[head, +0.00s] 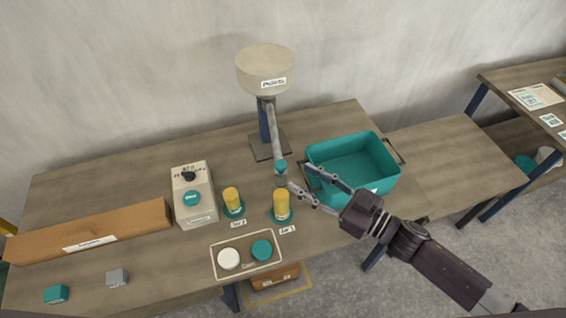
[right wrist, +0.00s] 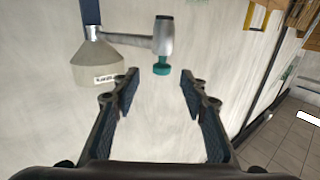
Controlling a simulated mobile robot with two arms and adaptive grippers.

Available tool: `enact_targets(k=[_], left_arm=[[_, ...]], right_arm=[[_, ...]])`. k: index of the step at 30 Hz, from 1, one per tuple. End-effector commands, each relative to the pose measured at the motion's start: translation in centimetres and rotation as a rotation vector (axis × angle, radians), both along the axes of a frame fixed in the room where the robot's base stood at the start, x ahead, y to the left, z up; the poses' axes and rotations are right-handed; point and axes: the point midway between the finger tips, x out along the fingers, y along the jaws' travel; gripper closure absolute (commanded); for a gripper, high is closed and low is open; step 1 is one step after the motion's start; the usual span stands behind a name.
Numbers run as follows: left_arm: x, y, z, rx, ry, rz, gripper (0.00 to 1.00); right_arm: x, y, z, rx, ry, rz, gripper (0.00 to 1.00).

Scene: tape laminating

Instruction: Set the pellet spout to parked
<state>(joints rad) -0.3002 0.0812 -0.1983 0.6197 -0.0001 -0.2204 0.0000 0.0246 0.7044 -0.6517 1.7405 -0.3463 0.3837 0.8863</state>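The pellet hopper (head: 264,72), a beige drum labelled "pellets", stands on a dark post at the back of the table. Its grey pellet spout (head: 272,130) slants down toward the front and ends in a teal tip (head: 281,166), just behind the right yellow jar in the picture. My right gripper (head: 297,176) is open, its fingertips close beside the teal tip. In the right wrist view the spout (right wrist: 163,38) and its teal tip show ahead between the open fingers (right wrist: 159,76), with no contact visible. My left gripper is not in view.
A teal bin (head: 345,185) stands right of the spout, under my right fingers. Two yellow jars (head: 232,198) (head: 282,203) stand on teal bases. Left are a control box (head: 194,200) and a long cardboard box (head: 95,230). A tray (head: 246,262) with white and teal lids lies in front.

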Motion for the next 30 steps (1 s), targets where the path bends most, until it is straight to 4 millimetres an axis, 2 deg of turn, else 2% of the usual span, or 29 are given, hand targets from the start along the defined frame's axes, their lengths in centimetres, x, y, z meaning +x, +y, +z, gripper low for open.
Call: enact_targets(k=[6, 15, 26, 30], left_arm=[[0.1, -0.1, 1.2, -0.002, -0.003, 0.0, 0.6], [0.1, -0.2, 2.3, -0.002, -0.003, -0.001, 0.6], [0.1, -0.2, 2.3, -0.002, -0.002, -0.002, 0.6], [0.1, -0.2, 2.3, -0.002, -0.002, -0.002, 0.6]], right_arm=[[1.6, 2.3, 0.5, 0.005, -0.004, 0.006, 0.6], [4.2, 5.6, 0.3, 0.003, -0.002, 0.003, 0.6], [4.6, 6.2, 0.1, 0.002, -0.001, 0.003, 0.6], [4.6, 6.1, 0.1, 0.002, -0.001, 0.003, 0.73]])
